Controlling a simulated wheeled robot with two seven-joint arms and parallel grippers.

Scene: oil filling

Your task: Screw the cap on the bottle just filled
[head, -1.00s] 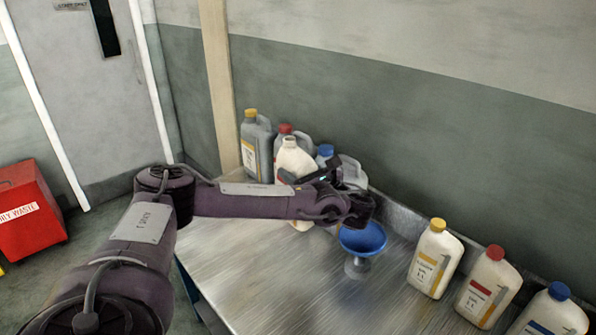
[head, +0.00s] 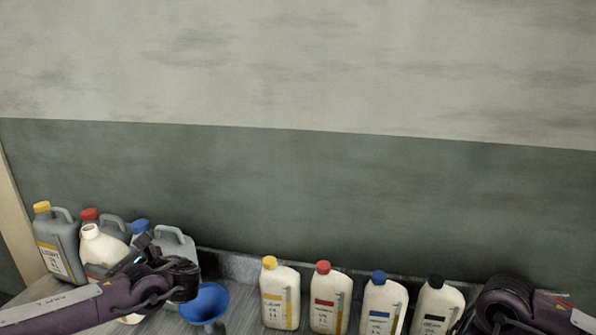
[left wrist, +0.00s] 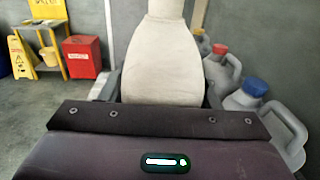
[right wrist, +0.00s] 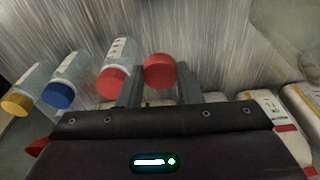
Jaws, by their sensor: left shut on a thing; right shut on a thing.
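An uncapped white bottle (head: 101,247) stands among the jugs at the left of the head view. My left gripper (head: 128,262) is shut on it. In the left wrist view the bottle (left wrist: 162,62) sits upright between the fingers; its top is cut off. A red cap (right wrist: 160,71) is between the fingers of my right gripper (right wrist: 160,86) in the right wrist view, apart from the bottle. In the head view only part of my right arm shows at the lower right; its fingers are hidden.
Grey jugs with yellow (head: 53,240), red (head: 88,215) and blue (head: 140,226) caps stand around the bottle. A blue funnel (head: 205,303) is right of it. Several capped white bottles (head: 331,300) line the bench by the wall. Yellow- and blue-capped containers (right wrist: 57,95) show below my right gripper.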

